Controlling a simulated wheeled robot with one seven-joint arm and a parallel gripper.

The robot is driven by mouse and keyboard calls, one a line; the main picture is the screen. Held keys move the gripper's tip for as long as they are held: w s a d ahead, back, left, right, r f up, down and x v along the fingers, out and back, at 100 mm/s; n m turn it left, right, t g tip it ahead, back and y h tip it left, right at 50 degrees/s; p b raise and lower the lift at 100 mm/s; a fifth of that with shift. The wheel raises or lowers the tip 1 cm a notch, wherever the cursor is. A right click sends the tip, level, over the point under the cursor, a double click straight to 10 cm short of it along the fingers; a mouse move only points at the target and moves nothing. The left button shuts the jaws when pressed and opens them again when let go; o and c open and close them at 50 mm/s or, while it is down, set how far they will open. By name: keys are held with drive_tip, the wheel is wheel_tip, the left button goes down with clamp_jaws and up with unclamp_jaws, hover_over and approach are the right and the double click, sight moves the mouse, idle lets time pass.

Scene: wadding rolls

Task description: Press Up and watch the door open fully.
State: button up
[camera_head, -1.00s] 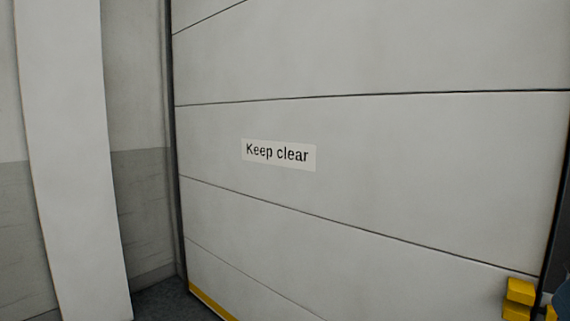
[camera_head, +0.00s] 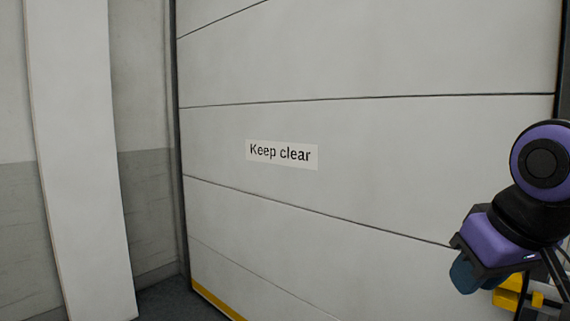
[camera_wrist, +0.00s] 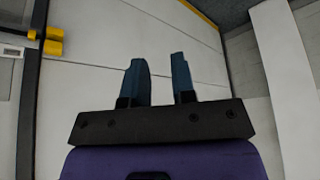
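The large pale panelled door (camera_head: 370,140) fills most of the head view and is down, its yellow bottom strip (camera_head: 215,300) close to the floor at the lower left. It carries a "Keep clear" sign (camera_head: 282,154). The door also shows behind my gripper in the wrist view (camera_wrist: 100,60). My gripper (camera_wrist: 159,72) has its two blue fingers apart with nothing between them. In the head view, my purple and black wrist is at the right edge, in front of the door. No Up button can be made out; a grey box (camera_wrist: 8,75) is partly cut off at the wrist view's left edge.
Yellow blocks (camera_wrist: 54,41) sit beside the door's edge, and are partly hidden behind my wrist in the head view (camera_head: 508,298). A pale upright column (camera_head: 80,150) stands left of the door, before a two-tone grey wall (camera_head: 143,200).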

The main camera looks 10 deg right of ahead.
clamp_jaws()
idle(1.4)
